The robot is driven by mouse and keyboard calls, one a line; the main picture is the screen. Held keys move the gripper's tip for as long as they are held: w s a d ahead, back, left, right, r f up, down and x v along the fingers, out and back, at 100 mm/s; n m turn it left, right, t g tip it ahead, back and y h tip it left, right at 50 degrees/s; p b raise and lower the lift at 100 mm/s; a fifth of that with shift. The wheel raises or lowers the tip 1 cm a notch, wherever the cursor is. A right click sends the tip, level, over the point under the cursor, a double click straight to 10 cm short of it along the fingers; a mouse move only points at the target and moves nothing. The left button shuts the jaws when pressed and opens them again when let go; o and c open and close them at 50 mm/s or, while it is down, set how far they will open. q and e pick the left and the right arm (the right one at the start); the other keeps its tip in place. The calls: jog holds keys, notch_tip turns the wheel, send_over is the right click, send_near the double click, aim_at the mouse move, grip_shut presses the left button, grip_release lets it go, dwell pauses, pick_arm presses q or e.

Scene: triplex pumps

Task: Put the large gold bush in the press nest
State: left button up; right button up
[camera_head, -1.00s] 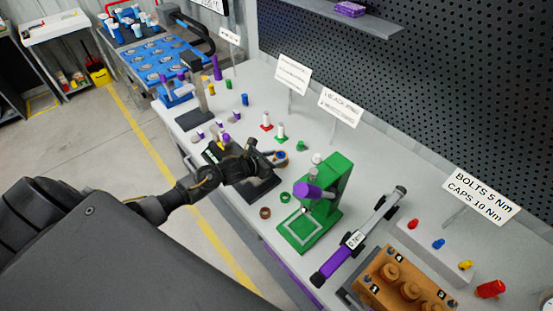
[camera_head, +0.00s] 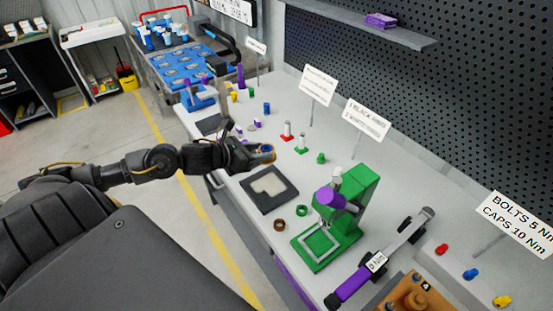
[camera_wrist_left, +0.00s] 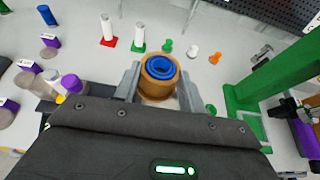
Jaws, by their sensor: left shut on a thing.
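My left gripper (camera_wrist_left: 159,88) is shut on the large gold bush (camera_wrist_left: 158,90), an orange-gold ring with a blue round piece inside it. In the head view the left gripper (camera_head: 262,154) holds the gold bush (camera_head: 267,149) above the bench, left of the green press (camera_head: 340,212). The press also shows at the right of the left wrist view (camera_wrist_left: 250,90). My right gripper is not in view.
A black tray with a pale recess (camera_head: 270,190) lies below the gripper. A brown ring (camera_head: 279,225) and a dark green ring (camera_head: 302,210) lie by the press. A torque wrench (camera_head: 385,258) lies to its right. Signs on posts stand behind.

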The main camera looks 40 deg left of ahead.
pick_arm(q)
jog(key=shift+s+a+r, duration=0.3)
jog(key=shift+s+a, duration=0.05)
jog(key=shift+s, duration=0.15)
jog(key=shift+s+a+r, duration=0.3)
jog(key=shift+s+a, duration=0.05)
jog(key=shift+s, duration=0.1)
